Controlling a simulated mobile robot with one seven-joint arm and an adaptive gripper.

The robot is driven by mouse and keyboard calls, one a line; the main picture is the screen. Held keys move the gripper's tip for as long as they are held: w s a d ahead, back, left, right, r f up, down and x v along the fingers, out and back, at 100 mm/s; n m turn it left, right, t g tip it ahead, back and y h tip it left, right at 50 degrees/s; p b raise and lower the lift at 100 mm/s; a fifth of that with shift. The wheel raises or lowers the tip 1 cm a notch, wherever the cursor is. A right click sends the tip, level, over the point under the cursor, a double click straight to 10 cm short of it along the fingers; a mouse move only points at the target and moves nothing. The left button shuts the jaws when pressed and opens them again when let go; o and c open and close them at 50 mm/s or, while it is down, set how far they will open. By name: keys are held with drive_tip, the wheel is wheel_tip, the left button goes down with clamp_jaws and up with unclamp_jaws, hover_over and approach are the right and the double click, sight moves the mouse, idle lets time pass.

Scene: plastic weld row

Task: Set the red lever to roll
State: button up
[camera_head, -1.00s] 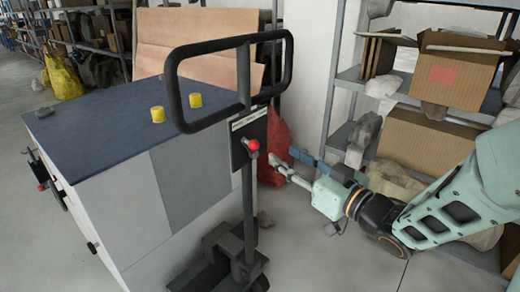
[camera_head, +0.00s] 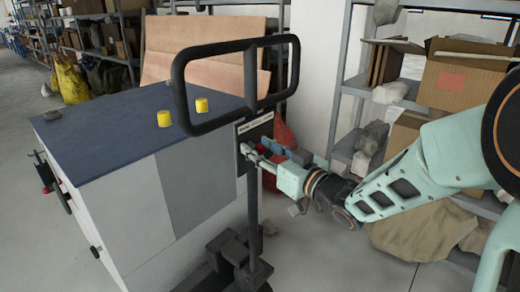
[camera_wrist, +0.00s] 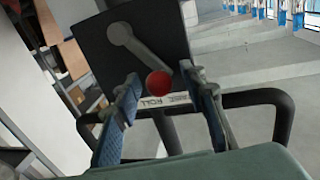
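The lever's red ball knob (camera_wrist: 159,83) sits at the end of a grey lever arm (camera_wrist: 136,44) on a dark plate (camera_wrist: 160,30) in the wrist view. The plate (camera_head: 256,127) is on the post below the black loop handle (camera_head: 178,85) in the head view, with the knob largely hidden there. My gripper (camera_wrist: 160,88) is open, with one blue-padded finger on each side of the knob. I cannot tell whether either finger touches it. A white label strip (camera_wrist: 165,101) with lettering lies on the plate's edge near the knob.
Shelving with cardboard boxes (camera_head: 460,72) stands behind at the right. A red bag (camera_head: 285,136) is behind the post.

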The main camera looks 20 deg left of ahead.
drive_tip(key=shift+c, duration=0.2)
clamp_jaws()
